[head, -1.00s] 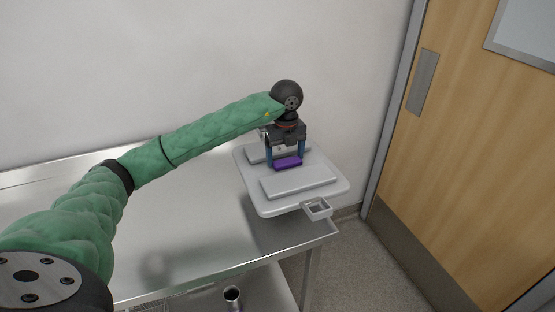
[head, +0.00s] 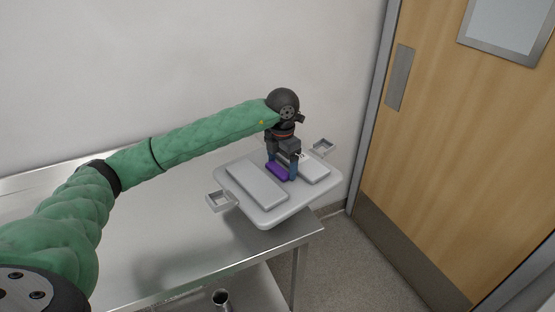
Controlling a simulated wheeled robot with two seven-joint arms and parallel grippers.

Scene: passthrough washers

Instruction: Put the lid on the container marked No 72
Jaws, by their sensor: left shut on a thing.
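A light grey lid (head: 222,176) with two raised flat panels and a small square loop at each of two opposite sides is at the right end of the steel table. A purple handle (head: 279,172) is at its middle. My left gripper (head: 281,170) points down and is shut on the purple handle. The lid overhangs the table's right corner, and I cannot tell whether it touches the table. No container and no No 72 marking can be made out. My right gripper is not in view.
The steel table (head: 200,238) is bare to the left of the lid. A wall stands behind it. A wooden door (head: 450,130) is at the right, with open floor in front.

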